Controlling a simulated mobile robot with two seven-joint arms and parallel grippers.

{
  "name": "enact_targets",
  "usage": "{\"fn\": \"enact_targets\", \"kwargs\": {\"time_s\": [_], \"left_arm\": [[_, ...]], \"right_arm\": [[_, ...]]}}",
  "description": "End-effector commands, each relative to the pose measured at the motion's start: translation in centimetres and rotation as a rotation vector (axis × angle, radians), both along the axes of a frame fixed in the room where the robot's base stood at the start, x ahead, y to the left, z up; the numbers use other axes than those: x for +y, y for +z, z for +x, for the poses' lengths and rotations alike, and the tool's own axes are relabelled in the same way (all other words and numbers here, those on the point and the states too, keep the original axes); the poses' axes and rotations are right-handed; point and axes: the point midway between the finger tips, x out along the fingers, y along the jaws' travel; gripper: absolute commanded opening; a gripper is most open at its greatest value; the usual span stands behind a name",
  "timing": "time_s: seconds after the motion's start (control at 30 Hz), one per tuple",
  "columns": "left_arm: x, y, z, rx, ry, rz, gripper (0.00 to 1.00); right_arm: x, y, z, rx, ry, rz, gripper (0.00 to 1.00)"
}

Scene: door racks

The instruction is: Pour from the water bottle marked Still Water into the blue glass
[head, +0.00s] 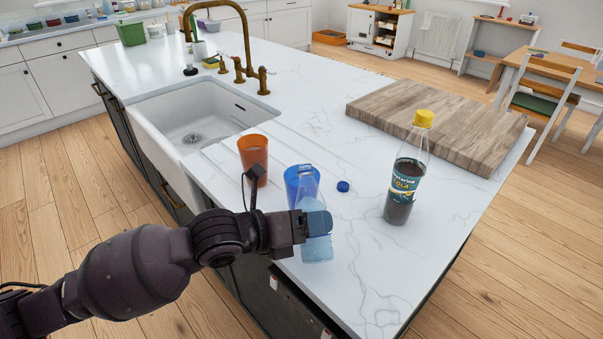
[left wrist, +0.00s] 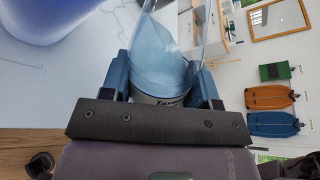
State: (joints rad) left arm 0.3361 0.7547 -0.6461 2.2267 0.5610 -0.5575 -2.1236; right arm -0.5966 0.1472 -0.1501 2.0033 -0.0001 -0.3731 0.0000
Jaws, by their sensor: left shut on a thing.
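The clear water bottle (head: 317,249) stands nearly upright at the counter's near edge, uncapped. In the left wrist view, the bottle (left wrist: 160,50) sits between my fingers; its label is mostly hidden. My left gripper (head: 318,224) is shut on its middle. The blue glass (head: 298,178) stands upright just behind and left of the bottle, partly covered by it; it fills the upper left of the left wrist view (left wrist: 60,18). I cannot see into the glass, nor tell whether the bottle's base touches the counter. My right gripper is not in view.
A loose blue cap (head: 343,186) lies right of the glass. An orange glass (head: 254,155) stands behind left, near the sink (head: 195,128). A cola bottle with a yellow cap (head: 406,175) stands to the right, before a wooden board (head: 440,120). The right front counter is clear.

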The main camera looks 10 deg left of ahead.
Motion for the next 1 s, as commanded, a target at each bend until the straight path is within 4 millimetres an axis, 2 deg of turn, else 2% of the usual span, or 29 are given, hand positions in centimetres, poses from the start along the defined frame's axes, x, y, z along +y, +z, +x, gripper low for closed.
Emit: {"fn": "enact_targets", "kwargs": {"time_s": [1.0], "left_arm": [[-0.16, 0.51, -0.28, 0.054, 0.0, -0.025, 0.23]], "right_arm": [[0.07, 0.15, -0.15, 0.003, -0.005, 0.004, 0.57]]}}
